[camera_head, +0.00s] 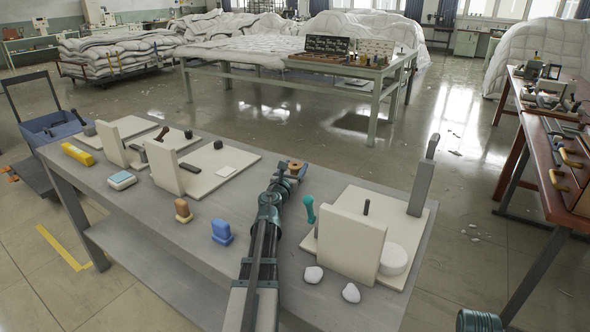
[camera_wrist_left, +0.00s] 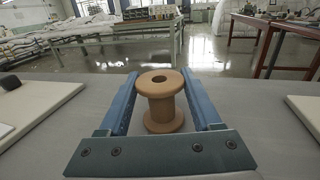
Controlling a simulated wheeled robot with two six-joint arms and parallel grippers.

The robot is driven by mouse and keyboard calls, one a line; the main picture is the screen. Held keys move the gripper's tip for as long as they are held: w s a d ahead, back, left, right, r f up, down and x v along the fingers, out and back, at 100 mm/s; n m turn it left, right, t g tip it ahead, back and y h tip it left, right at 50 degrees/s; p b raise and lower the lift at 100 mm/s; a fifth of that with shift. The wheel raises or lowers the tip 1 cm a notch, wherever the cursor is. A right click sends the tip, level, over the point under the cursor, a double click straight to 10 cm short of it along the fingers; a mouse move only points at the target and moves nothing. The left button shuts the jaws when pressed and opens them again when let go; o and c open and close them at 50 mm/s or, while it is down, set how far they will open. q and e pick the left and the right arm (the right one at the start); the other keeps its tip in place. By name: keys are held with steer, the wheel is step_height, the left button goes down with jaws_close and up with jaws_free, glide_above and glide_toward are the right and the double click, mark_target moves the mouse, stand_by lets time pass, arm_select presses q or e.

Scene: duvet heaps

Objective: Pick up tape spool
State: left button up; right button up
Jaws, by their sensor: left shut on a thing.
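The tape spool (camera_head: 295,164) is a tan, flanged spool near the far edge of the grey table, in the middle of the head view. It stands upright between the blue fingers in the left wrist view (camera_wrist_left: 160,100). My left gripper (camera_head: 289,173) reaches across the table and is shut on the spool, with one finger on each side; it also shows in the left wrist view (camera_wrist_left: 161,103). I cannot tell whether the spool's base touches the table.
The grey table (camera_head: 240,160) holds pale boards with upright blocks on both sides. A teal-handled tool (camera_head: 310,209), white lumps (camera_head: 313,274), a blue block (camera_head: 222,231) and a tan block (camera_head: 183,210) lie near my left arm. A brown bench (camera_head: 548,150) stands right.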

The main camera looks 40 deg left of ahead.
step_height(320, 180, up, 10)
steer(key=p, duration=0.9)
